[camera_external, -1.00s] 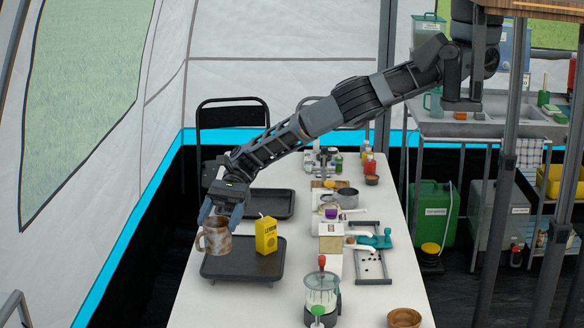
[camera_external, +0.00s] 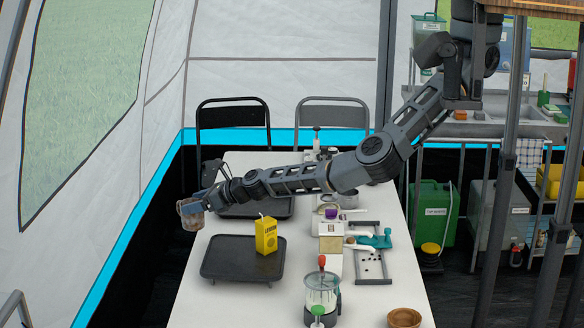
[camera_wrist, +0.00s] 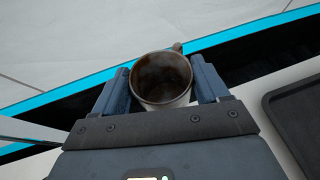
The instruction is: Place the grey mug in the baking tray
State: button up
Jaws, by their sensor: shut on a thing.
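The mug (camera_external: 191,217), a worn grey-brown one, is held in the air at the table's left edge, to the upper left of the near tray. My gripper (camera_external: 196,203) is shut on it. In the wrist view the mug (camera_wrist: 161,88) sits between both blue fingers, its open mouth toward the camera and its handle at the upper right; it looks empty. A dark baking tray (camera_external: 228,262) lies on the near left of the table. A second dark tray (camera_external: 270,210) lies farther back, partly hidden by my arm. One dark tray (camera_wrist: 297,118) shows at the wrist view's right edge.
A yellow lemon carton (camera_external: 266,236) stands at the near tray's back right corner. The rest of that tray is bare. A blender (camera_external: 321,292), a wooden bowl (camera_external: 404,317) and a slotted grey tray (camera_external: 373,266) occupy the right side. Two chairs stand behind the table.

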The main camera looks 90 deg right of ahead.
jog(key=s+d+r+m+g+h, duration=0.2)
jog(key=s+d+r+m+h, duration=0.2)
jog(key=s+d+r, duration=0.2)
jog(key=s+a+f+n+t+y+b, duration=0.1)
jog(key=s+a+n+y, duration=0.15)
jog(key=s, duration=0.75)
jog(key=s+a+f+n+t+y, duration=0.1)
jog(key=s+a+f, duration=0.15)
jog(key=s, duration=0.65)
jog(key=s+d+r+b, duration=0.1)
jog(key=s+d+r, duration=0.1)
jog(key=d, duration=1.5)
jog(key=s+d+r+b, duration=0.1)
jog(key=s+d, duration=0.2)
jog(key=d, duration=1.3)
jog(key=w+d+f+n+y+b, duration=0.2)
jog(key=w+d+n+y+b, duration=0.1)
jog(key=d+n+y+b, duration=0.15)
jog(key=shift+w+a+f+n+g+y+b, duration=0.15)
jog(key=shift+w+a+f+n+y+b, duration=0.55)
jog(key=shift+w+a+f, duration=1)
jog(key=shift+w+a+f+n+g+y+b, duration=0.2)
jog(key=shift+w+a+f+n+y+b, duration=0.3)
jog(key=shift+w+a+f+y, duration=1.05)
jog(key=shift+w+a+f+n+g+y+b, duration=0.15)
jog(key=shift+w+a+f+n+b, duration=0.45)
jog(key=shift+w+a+f, duration=1.2)
